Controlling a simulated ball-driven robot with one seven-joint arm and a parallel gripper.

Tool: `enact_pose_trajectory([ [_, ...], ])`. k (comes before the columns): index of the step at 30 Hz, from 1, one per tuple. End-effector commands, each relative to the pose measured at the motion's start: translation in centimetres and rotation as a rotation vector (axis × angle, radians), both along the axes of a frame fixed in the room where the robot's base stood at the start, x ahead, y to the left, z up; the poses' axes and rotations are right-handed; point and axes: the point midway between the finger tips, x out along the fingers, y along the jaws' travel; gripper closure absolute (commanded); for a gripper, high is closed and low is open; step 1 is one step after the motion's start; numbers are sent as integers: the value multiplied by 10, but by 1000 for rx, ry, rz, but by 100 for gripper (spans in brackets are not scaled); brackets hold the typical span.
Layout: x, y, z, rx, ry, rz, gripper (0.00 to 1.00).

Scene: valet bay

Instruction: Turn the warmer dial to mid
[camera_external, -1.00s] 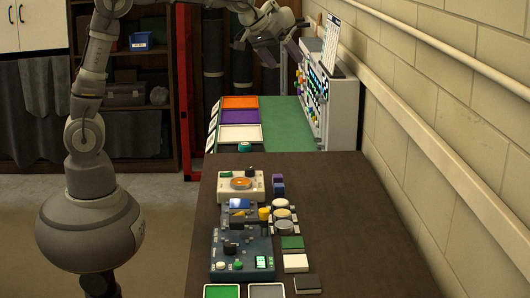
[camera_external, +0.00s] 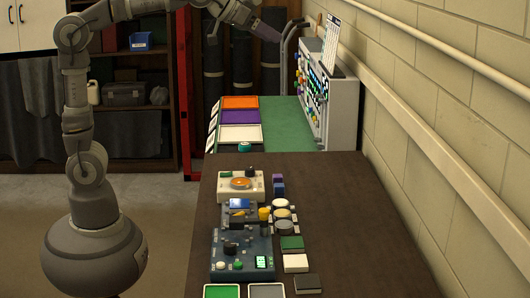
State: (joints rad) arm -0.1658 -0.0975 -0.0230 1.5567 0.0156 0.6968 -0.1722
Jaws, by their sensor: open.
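A cream device (camera_external: 226,194) with an orange disc (camera_external: 240,183) and a dark knob (camera_external: 250,172) lies at the far end of the dark table; it may be the warmer. The knob's setting is too small to read. My gripper (camera_external: 268,32) is open and raised at the top of the picture, beyond the far end of the green surface and well apart from the cream device. Nothing shows between its fingers.
A blue-grey panel (camera_external: 243,248) with knobs and a lit display lies nearer on the table (camera_external: 370,240). Round pots (camera_external: 283,213) and small blocks (camera_external: 295,263) stand beside it. Coloured trays (camera_external: 240,102) and a control panel (camera_external: 340,110) stand beyond. The table's right side is clear.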

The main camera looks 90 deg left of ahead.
Motion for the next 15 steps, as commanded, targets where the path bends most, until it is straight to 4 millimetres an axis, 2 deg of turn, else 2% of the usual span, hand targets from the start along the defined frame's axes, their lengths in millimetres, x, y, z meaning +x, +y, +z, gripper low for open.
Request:
enact_pose_trajectory([
  [1,20,37,-52,-64,127,95,39],
  [2,26,58,-85,-108,201,156,39],
  [3,31,86,-128,-171,296,240,39],
  [4,30,105,-159,-216,364,303,39],
  [5,27,124,-190,-261,427,365,39],
  [6,20,146,-229,-319,508,445,39],
  [9,-6,187,-308,-441,675,618,39],
  [12,-31,207,-358,-523,781,732,39],
  [15,-44,215,-383,-563,833,789,39],
])
